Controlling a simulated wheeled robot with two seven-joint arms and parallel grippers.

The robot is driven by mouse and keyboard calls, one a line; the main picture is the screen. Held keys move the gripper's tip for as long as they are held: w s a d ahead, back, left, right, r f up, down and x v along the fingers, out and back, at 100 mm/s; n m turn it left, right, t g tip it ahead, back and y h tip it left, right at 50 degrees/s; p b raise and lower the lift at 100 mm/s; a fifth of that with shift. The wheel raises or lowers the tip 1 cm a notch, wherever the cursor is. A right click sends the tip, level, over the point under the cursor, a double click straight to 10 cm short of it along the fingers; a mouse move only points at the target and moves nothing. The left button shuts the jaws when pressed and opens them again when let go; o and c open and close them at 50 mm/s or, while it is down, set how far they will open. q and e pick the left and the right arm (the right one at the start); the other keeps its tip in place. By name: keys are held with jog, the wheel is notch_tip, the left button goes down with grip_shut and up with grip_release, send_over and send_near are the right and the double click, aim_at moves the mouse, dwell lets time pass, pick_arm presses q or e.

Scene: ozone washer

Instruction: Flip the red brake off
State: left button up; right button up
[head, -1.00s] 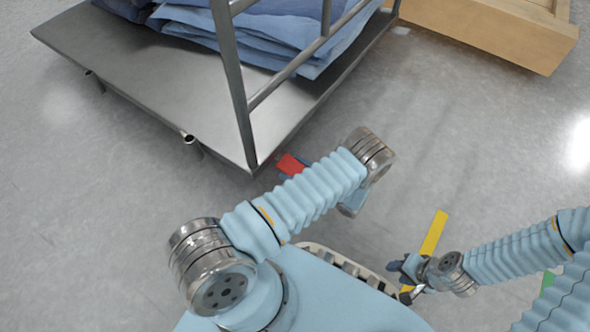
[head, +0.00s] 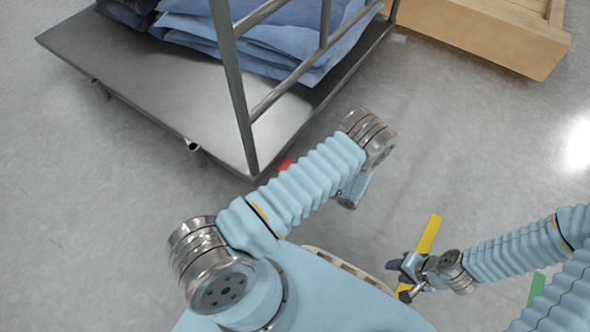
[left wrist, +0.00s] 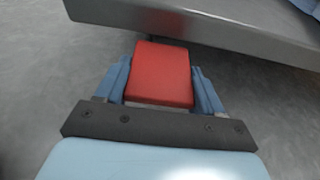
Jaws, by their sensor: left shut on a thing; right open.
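The red brake (left wrist: 163,85) is a flat red pedal at the edge of the metal cart (head: 130,85). In the left wrist view it fills the space between the two blue fingers of my left gripper (left wrist: 161,68), which is shut on it. In the head view only a small red patch of the brake (head: 285,165) shows beside the cart's near corner; my left forearm hides the rest and the left gripper. My right gripper (head: 396,279) is open and empty over the floor at the lower right.
The cart carries folded blue cloth (head: 270,40) behind upright metal rails (head: 232,90). A wooden box (head: 480,35) stands at the back right. Yellow (head: 429,234) and green (head: 537,288) strips lie on the floor. The floor at the right is mostly clear.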

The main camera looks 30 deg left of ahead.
pick_arm(q)
jog(key=shift+r+h+p, duration=0.3)
jog(key=shift+r+h, duration=0.15)
jog(key=shift+h, duration=0.05)
jog(key=shift+a+r, duration=0.15)
jog(key=shift+r, duration=0.3)
jog(key=o, duration=1.5)
jog(key=v, duration=1.3)
jog(key=shift+d+r+p, duration=0.1)
jog(key=shift+d+p, duration=0.3)
jog(key=shift+w+r, duration=0.1)
